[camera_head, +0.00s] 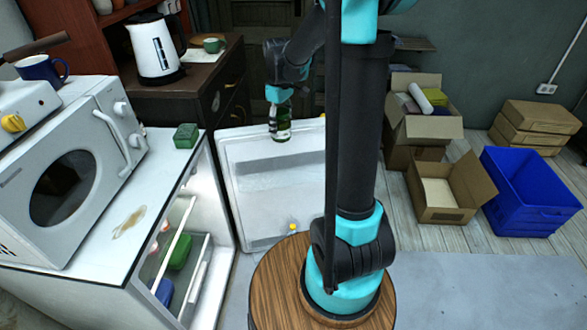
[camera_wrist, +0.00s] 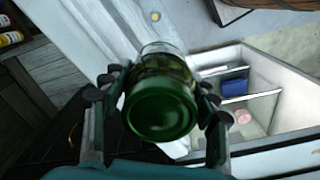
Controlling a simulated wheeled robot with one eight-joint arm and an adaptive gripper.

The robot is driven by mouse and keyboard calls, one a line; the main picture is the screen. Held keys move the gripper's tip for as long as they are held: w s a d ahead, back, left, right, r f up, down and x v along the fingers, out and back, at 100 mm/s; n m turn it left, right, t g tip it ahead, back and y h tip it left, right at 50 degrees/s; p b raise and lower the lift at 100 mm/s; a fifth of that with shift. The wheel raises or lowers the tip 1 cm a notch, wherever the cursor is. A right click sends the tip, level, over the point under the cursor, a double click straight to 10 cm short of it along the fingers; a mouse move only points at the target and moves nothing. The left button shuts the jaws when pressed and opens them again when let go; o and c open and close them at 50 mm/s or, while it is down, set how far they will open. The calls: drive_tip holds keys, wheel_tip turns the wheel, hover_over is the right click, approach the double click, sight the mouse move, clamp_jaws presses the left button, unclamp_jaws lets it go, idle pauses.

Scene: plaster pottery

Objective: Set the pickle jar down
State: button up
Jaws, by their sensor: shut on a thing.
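The pickle jar (camera_head: 283,132) is a small glass jar with dark green contents. In the wrist view the jar (camera_wrist: 163,105) shows its round green lid facing the camera. My gripper (camera_head: 278,117) is shut on it, with one finger on each side (camera_wrist: 160,92). In the head view the jar hangs upright or nearly so below the gripper, by the top edge of the open white fridge door (camera_head: 265,205). I cannot tell whether the jar touches anything beneath it.
The open white fridge (camera_head: 215,205) stands at the left, with shelves holding a green box (camera_head: 180,251) and a blue box (camera_head: 165,291). A microwave (camera_head: 75,175) and a green block (camera_head: 186,136) sit on top. Cardboard boxes (camera_head: 440,190) and a blue crate (camera_head: 525,195) stand right.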

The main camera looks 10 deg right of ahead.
drive_tip(key=shift+w+f, duration=0.2)
drive_tip(key=shift+f, duration=0.15)
wheel_tip(320, 180, down, 19)
drive_tip(key=shift+f, duration=0.1)
idle(0.3)
drive_tip(key=shift+f, duration=0.1)
drive_tip(key=o, duration=1.4)
wheel_tip(320, 180, up, 12)
drive_tip(key=s+d+m+t, duration=0.1)
drive_tip(key=s+m, duration=0.2)
drive_tip(key=s, duration=0.4)
drive_tip(key=s+d+r+m+t, duration=0.1)
drive_tip(key=s+m, duration=0.2)
drive_tip(key=s, duration=0.4)
drive_tip(key=s+d+m+t, duration=0.2)
drive_tip(key=s+m, duration=0.1)
drive_tip(key=s, duration=0.5)
drive_tip(key=shift+r, duration=0.25)
